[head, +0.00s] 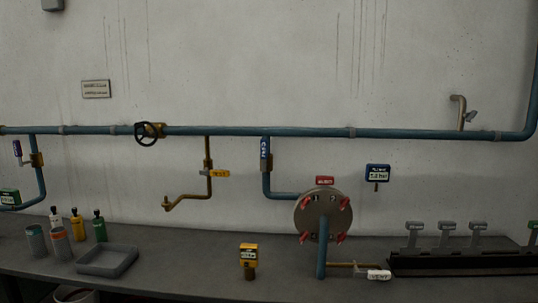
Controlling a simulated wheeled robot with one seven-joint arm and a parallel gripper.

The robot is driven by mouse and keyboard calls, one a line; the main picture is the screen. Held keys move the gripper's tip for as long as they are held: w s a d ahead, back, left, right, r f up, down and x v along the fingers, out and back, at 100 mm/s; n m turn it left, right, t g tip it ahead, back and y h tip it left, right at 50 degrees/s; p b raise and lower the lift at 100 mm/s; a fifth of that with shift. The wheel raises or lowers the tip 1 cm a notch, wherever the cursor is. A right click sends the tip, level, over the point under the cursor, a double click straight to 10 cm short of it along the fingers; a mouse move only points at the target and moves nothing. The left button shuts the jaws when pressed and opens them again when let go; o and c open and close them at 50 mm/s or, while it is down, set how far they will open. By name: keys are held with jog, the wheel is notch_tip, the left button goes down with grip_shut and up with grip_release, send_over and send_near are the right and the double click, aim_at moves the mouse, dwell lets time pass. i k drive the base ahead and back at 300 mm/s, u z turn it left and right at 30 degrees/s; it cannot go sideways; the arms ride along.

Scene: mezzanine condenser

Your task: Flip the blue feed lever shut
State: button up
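A blue lever (264,148) with small white lettering stands upright along the short vertical blue pipe right of the picture's middle. It lies in line with that pipe, over a brass valve body (266,165). The lettering is too small to read surely. A second dark blue lever handle (17,147) stands upright at the far left, beside a brass valve (37,160) on another vertical pipe. I cannot tell from the lettering which one is the feed lever. My gripper is not in view.
Below the pipes runs a grey bench (190,262) with bottles (77,225), cans (60,243) and a grey tray (107,260). A yellow-tagged tap (215,173), a round flange (310,212), a yellow meter (248,257) and a blue display (377,173) surround the middle lever.

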aim_at(264, 142)
jog(key=k, duration=0.65)
jog(key=u, duration=0.2)
jog(key=i, duration=0.2)
jog(key=u, duration=0.9)
jog(key=i, duration=1.9)
jog(key=z, duration=1.15)
jog(key=i, duration=0.5)
jog(key=z, duration=0.5)
